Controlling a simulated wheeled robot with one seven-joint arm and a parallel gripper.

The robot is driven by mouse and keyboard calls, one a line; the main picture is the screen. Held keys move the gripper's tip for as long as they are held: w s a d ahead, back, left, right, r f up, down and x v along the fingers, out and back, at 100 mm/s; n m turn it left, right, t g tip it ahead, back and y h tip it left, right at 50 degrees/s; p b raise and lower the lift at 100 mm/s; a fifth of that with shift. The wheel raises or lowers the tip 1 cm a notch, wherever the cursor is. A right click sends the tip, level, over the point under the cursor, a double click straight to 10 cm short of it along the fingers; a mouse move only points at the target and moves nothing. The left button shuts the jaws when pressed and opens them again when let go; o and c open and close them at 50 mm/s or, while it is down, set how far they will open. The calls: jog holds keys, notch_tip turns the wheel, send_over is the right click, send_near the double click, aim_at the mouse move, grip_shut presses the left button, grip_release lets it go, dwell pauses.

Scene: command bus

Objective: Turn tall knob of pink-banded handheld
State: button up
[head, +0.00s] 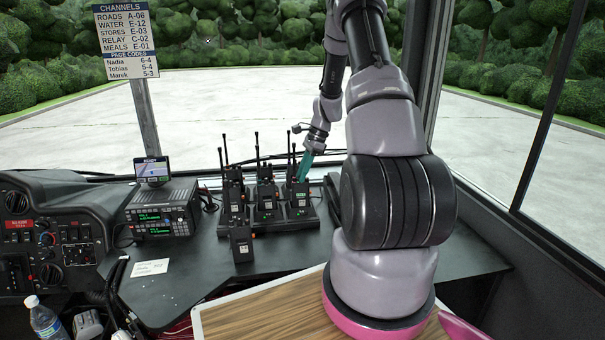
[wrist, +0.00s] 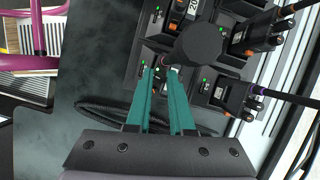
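Several black handhelds with antennas stand in a charger rack (head: 266,217) on the dark desk in the head view. I cannot make out a pink band on any of them. In the wrist view, one handheld (wrist: 238,99) has orange marks and a purple tint near its antenna base. My gripper (head: 304,170) points down at the right end of the rack's back row. In the wrist view its teal fingers (wrist: 162,72) are parallel, with a narrow gap between them. I see no knob clearly held.
One handheld (head: 241,244) stands in front of the rack. A radio unit (head: 163,218) with a small screen (head: 152,170) is to the left. A paper note (head: 149,267) lies on the desk, and a channel sign (head: 126,40) hangs above. Upright antennas crowd the gripper.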

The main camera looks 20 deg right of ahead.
grip_shut()
jog(key=m, duration=0.2)
jog(key=m+t, duration=0.1)
jog(key=m, duration=0.1)
jog(key=shift+s+t+h, duration=0.1)
jog(key=shift+t+h, duration=0.2)
jog(key=o, duration=0.6)
grip_release()
jog(key=v, duration=1)
jog(key=shift+s+d+r, duration=0.1)
jog(key=shift+d+r, duration=0.05)
jog(key=shift+r, duration=0.25)
